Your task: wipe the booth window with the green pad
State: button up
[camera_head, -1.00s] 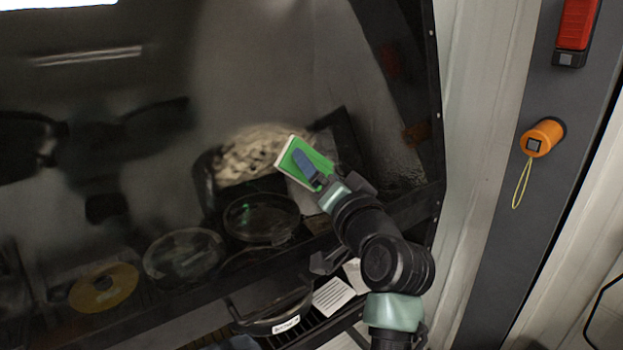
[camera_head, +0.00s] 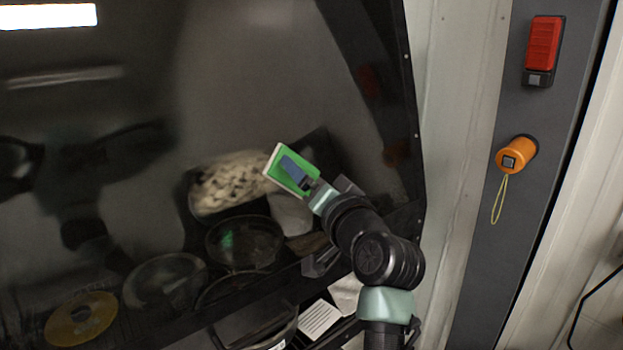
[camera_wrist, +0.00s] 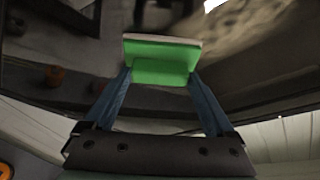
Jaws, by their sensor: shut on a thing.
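The green pad (camera_head: 291,170) with a pale face is held in my gripper (camera_head: 298,172), up at the booth window (camera_head: 270,70). In the wrist view the pad (camera_wrist: 161,62) sits between the two blue fingers of my gripper (camera_wrist: 160,80), its pale side facing away from my wrist. The window is a large dark glass pane with a black frame and shows reflections. I cannot tell whether the pad touches the glass. The lower right of the pane looks hazy in places.
Behind the glass are a speckled pale heap (camera_head: 228,182), round dishes (camera_head: 245,242) and a yellow disc (camera_head: 81,318). Right of the window, a grey post (camera_head: 520,200) carries a red block (camera_head: 543,45) and an orange knob (camera_head: 516,154) with a yellow loop.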

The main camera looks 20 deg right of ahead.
jog(key=shift+s+a+p, duration=0.35)
jog(key=shift+a+p, duration=0.05)
jog(key=shift+a, duration=0.7)
jog(key=shift+s+a+p, duration=0.35)
jog(key=shift+a, duration=0.8)
jog(key=shift+s+a+p, duration=0.35)
jog(key=shift+a+p, duration=0.05)
jog(key=shift+a, duration=0.7)
jog(key=shift+a, duration=0.1)
jog(key=s+a+p, duration=0.1)
jog(key=a, duration=0.3)
jog(key=s+a+p, duration=0.2)
jog(key=a, duration=0.3)
jog(key=s+a+p, duration=0.1)
jog(key=a+p, duration=0.1)
jog(key=a, duration=0.2)
jog(key=shift+s+a, duration=0.25)
jog(key=shift+a, duration=0.1)
jog(key=shift+s+d+r+p, duration=0.25)
jog(key=shift+s+d+p, duration=0.05)
jog(key=shift+s, duration=0.6)
jog(key=shift+s+d+r+p, duration=0.25)
jog(key=shift+s+d+r, duration=0.1)
jog(key=shift+s, duration=0.55)
jog(key=shift+s+d+r+p, duration=0.2)
jog(key=shift+s+d+p, duration=0.1)
jog(key=shift+s, duration=0.6)
jog(key=shift+s, duration=0.1)
